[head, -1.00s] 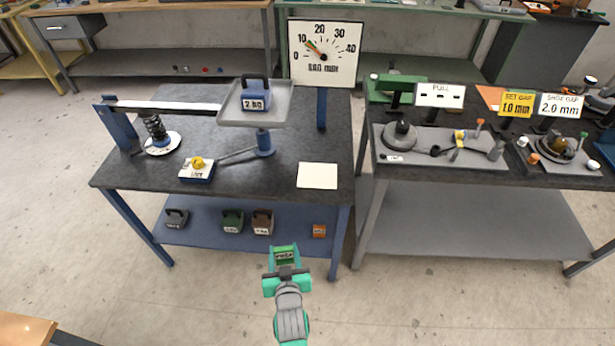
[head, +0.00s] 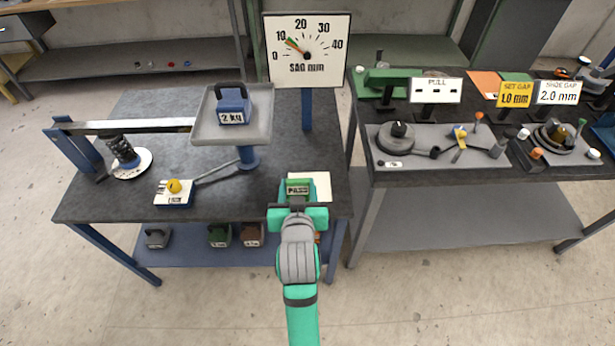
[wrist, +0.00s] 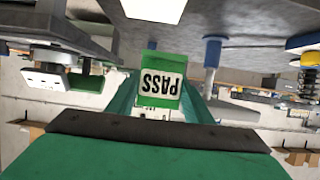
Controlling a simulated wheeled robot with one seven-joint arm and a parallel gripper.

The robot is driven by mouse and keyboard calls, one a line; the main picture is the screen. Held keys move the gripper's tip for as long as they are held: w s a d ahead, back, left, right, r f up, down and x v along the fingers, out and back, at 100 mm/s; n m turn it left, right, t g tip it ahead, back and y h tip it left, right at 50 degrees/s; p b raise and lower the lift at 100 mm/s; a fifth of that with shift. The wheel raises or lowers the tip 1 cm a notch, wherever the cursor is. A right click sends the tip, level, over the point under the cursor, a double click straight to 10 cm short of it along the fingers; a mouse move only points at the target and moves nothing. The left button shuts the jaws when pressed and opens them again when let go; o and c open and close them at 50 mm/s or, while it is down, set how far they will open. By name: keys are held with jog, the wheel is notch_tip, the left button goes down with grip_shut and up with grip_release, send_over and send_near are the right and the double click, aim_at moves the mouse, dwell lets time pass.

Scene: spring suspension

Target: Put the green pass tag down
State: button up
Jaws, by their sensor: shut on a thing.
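The green pass tag (head: 298,189) has a white label reading PASS. My gripper (head: 298,200) is shut on it near the front right edge of the dark bench (head: 110,205). In the wrist view the tag (wrist: 161,103) sits between the fingers, its label upside down. In the head view the tag overlaps the white card (head: 322,184) lying on the bench top. The wrist view also shows a white patch (wrist: 155,9) on the grey surface, apart from the tag. Its exact height over the bench is hard to tell.
The sag dial (head: 306,68) stands behind the card. A yellow-knobbed block (head: 174,195) sits at the front left. The lower shelf (head: 190,252) holds several weights.

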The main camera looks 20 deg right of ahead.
jog(key=w+d+f, duration=0.2)
jog(key=w+f, duration=0.1)
jog(key=w+d+f, duration=0.2)
jog(key=w+f, duration=0.1)
jog(key=w, duration=0.1)
jog(key=w+d+f, duration=0.2)
jog(key=w+f, duration=0.1)
jog(key=shift+w+d, duration=0.15)
jog(key=shift+d, duration=0.1)
jog(key=shift+w+d+f, duration=0.1)
jog(key=shift+w+f, duration=0.1)
jog(key=shift+f, duration=1.6)
jog(key=o, duration=1)
jog(key=shift+f, duration=0.15)
jog(key=shift+o, duration=0.2)
